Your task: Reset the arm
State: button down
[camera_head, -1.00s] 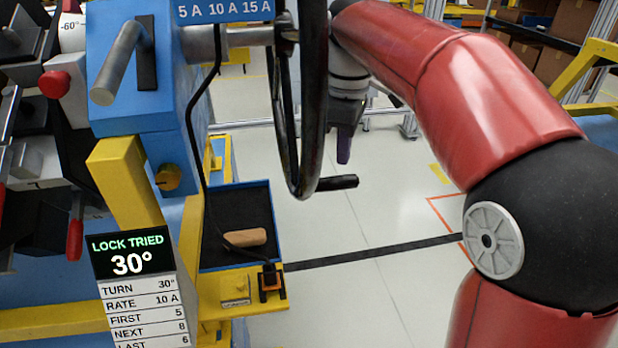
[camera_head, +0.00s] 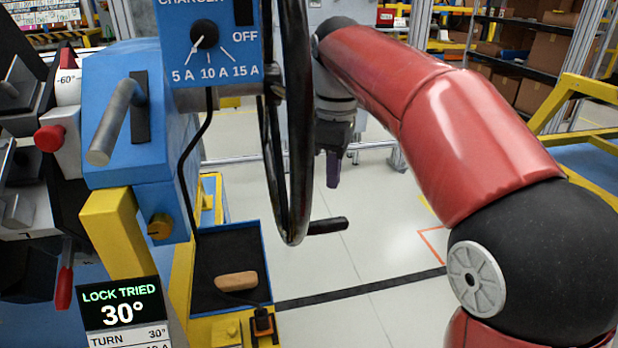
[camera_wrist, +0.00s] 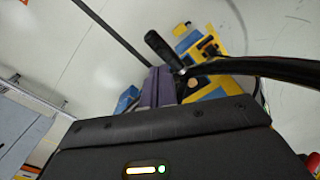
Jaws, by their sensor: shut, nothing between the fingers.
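My gripper (camera_head: 333,168) has purple fingers and hangs pointing down just right of the black handwheel (camera_head: 297,130), apart from it in the head view. In the wrist view the fingers of my gripper (camera_wrist: 160,84) lie together, with nothing held. There the handwheel's crank handle (camera_wrist: 165,50) and black rim (camera_wrist: 275,68) show beyond the fingertips. The crank handle also shows low on the wheel in the head view (camera_head: 328,225). My red arm reaches in from the right, its elbow at the lower right. Part of my wrist is hidden behind the wheel.
A blue charger panel (camera_head: 207,45) with a dial stands left of the wheel. A blue lever box (camera_head: 135,130) is beside it. A display (camera_head: 118,305) reads LOCK TRIED 30°. A tray (camera_head: 262,262) holds a tan block (camera_head: 236,281). Open floor lies right of the wheel.

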jog(key=s+d+f+m+t, duration=0.2)
jog(key=s+d+f+m, duration=0.4)
jog(key=s, duration=0.4)
jog(key=s+d+f+m+t, duration=0.3)
jog(key=s+d+f+m, duration=0.4)
jog(key=s+m, duration=0.2)
jog(key=shift+s+d+t, duration=0.3)
jog(key=shift+s+d, duration=0.05)
jog(key=shift+s, duration=0.25)
dwell(0.6)
